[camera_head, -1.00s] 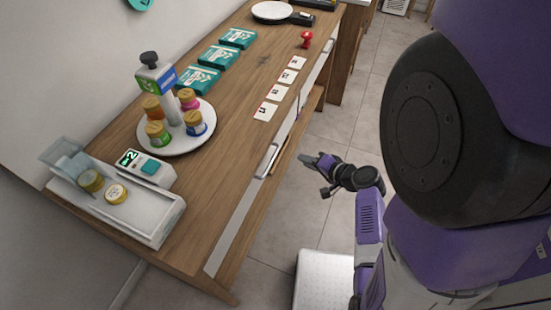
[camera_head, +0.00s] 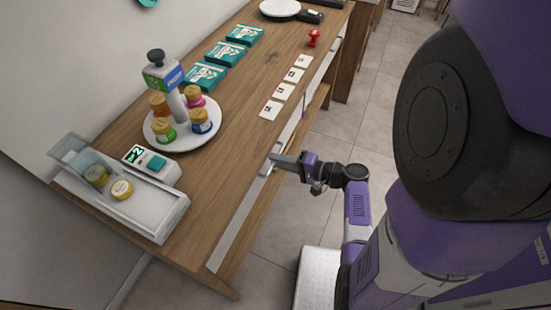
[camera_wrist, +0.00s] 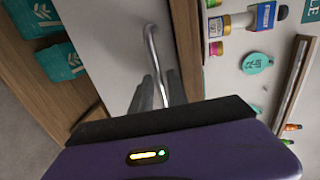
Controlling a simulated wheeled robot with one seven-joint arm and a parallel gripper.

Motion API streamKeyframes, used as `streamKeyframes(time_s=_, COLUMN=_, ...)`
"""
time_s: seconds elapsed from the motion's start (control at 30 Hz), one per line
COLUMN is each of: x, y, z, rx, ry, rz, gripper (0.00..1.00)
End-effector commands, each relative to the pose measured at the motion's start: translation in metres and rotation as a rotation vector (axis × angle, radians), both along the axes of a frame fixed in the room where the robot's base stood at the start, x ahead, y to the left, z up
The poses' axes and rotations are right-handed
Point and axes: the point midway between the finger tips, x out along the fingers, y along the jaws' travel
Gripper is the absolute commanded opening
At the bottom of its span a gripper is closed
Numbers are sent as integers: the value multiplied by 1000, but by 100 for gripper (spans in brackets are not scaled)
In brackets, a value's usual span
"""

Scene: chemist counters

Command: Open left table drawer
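The left table drawer has a long white front (camera_head: 238,222) under the wooden tabletop; it looks shut, flush with the table. Its metal bar handle (camera_head: 266,168) sits near the far end of that front. My gripper (camera_head: 277,159) is at the handle, coming from the aisle side. In the wrist view the handle (camera_wrist: 151,42) runs down between the grey fingertips (camera_wrist: 157,90), which lie close on either side of it. Whether they touch the bar is too small to tell.
The tiled floor (camera_head: 290,215) beside the drawer is clear.

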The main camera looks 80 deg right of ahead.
Motion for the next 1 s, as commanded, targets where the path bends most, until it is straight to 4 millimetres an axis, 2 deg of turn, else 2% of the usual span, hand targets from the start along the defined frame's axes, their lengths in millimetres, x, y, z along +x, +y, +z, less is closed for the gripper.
streamKeyframes(time_s=0.13, x=8, y=-2, z=-2, rx=1, ry=1, rz=0, gripper=20)
streamKeyframes(time_s=0.4, x=10, y=-2, z=-3, rx=0, ry=2, rz=0, gripper=20)
streamKeyframes(time_s=0.5, x=10, y=-2, z=-3, rx=1, ry=2, rz=0, gripper=0)
streamKeyframes(time_s=1.0, x=9, y=-2, z=-3, rx=1, ry=2, rz=0, gripper=0)
